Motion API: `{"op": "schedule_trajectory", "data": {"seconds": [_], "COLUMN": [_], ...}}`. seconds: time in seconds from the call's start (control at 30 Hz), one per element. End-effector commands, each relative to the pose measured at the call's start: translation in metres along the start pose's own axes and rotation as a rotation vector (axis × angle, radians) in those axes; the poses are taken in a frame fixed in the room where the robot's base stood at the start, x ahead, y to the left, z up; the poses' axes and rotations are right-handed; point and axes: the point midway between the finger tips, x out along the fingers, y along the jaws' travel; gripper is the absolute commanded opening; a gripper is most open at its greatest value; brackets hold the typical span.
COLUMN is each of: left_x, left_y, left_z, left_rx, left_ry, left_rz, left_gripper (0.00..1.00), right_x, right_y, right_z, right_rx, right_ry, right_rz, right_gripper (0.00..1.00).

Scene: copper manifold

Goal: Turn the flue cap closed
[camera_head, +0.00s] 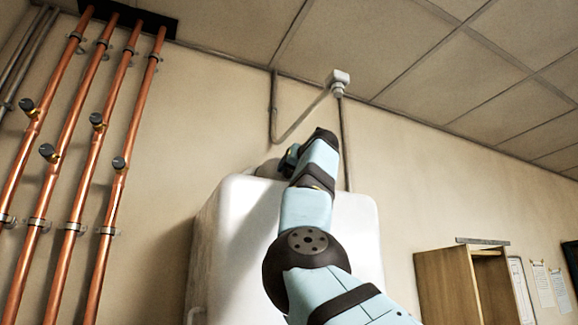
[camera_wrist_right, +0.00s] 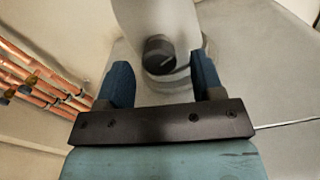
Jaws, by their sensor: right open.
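The flue cap (camera_wrist_right: 159,52) appears to be the dark round knob on a pale grey pipe (camera_wrist_right: 150,18) in the right wrist view. My right gripper (camera_wrist_right: 160,64) is open, with one blue finger on each side of the knob in that view. Gaps show between the knob and both fingers, and I cannot tell the depth between them. In the head view my right gripper (camera_head: 289,160) is above the white boiler (camera_head: 230,215), beside a grey rounded part (camera_head: 268,169). My arm hides most of that area. My left gripper is not in view.
Copper pipes (camera_head: 88,150) with dark valve knobs run up the left wall. A white fitting (camera_head: 338,80) with a thin pipe sits at the ceiling edge behind the boiler. A wooden cabinet (camera_head: 447,285) stands at the right. The wall between the pipes and boiler is clear.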

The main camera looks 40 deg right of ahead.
Motion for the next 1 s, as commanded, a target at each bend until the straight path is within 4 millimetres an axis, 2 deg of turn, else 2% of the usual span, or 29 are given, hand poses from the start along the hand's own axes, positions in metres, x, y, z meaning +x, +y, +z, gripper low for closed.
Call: {"op": "schedule_trajectory", "data": {"seconds": [0.03, 0.2, 0.53, 0.57, 0.77, 1.0], "left_x": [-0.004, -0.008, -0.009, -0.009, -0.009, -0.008], "left_y": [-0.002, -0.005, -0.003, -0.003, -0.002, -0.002], "left_z": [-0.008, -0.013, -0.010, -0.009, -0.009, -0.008], "left_rx": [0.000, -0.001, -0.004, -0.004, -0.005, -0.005], "left_ry": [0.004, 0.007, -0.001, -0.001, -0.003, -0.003], "left_rz": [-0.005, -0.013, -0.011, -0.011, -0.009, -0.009], "left_gripper": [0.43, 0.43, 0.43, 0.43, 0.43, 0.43], "right_x": [0.008, 0.023, 0.027, 0.027, 0.027, 0.027], "right_y": [0.000, 0.000, -0.001, -0.001, 0.000, -0.001], "right_z": [0.004, 0.002, 0.000, 0.000, 0.000, 0.000], "right_rx": [-0.001, -0.001, 0.000, 0.000, 0.000, -0.012], "right_ry": [0.002, 0.000, 0.000, 0.000, 0.000, -0.001], "right_rz": [-0.002, -0.001, -0.001, -0.001, -0.001, -0.001], "right_gripper": [0.61, 0.61, 0.61, 0.59, 0.13, 0.12]}}
